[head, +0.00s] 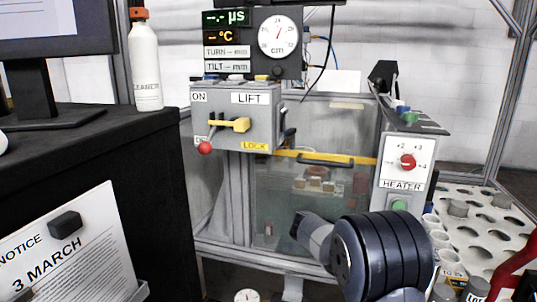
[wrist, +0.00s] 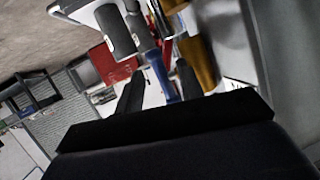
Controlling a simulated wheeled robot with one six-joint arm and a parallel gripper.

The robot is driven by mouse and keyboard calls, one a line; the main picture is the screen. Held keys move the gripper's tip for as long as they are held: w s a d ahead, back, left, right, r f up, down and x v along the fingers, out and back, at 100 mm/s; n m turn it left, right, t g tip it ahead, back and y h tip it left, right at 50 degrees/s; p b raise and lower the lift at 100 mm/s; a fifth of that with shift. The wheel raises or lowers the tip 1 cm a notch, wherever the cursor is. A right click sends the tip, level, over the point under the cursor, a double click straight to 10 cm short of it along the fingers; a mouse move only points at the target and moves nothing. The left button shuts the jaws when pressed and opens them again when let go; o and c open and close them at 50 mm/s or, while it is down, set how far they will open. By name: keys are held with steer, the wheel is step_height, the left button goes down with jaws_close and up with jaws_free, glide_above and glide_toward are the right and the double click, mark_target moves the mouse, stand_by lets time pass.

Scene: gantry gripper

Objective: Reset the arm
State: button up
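My arm (head: 385,255) reaches in from the lower right of the head view, with dark ribbed and grey links. It is bent in front of the clear-fronted cabinet (head: 280,215). Its fingertips cannot be made out there. In the wrist view my gripper (wrist: 158,78) shows two dark fingers set apart, so it looks open. A narrow blue thing shows between them; it does not appear to touch either finger, though its depth is unclear.
The LIFT box (head: 235,118) has a yellow handle and a red-knobbed lever. A HEATER panel (head: 404,165) and a tray with round holes (head: 480,222) stand at right. A black bench (head: 150,170) with a white bottle (head: 145,65) and a notice (head: 75,255) are at left.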

steer(key=r+y+p, duration=0.1)
steer(key=y+p, duration=0.1)
steer(key=p, duration=0.3)
steer(key=r+t+y+p, duration=0.1)
steer(key=y+p, duration=0.2)
steer(key=p, duration=0.3)
steer(key=r+m+y+p, duration=0.1)
steer(key=y+p, duration=0.1)
steer(key=p, duration=0.3)
steer(key=shift+s+d+t+y, duration=0.1)
steer(key=shift+d+t+y, duration=0.2)
steer(key=shift+r+y+p, duration=0.1)
steer(key=shift+y+p, duration=0.2)
steer(key=shift+p, duration=0.7)
steer(key=shift+d+y+p, duration=0.1)
steer(key=shift+y+p, duration=0.2)
steer(key=shift+p, duration=0.3)
steer(key=shift+s, duration=0.1)
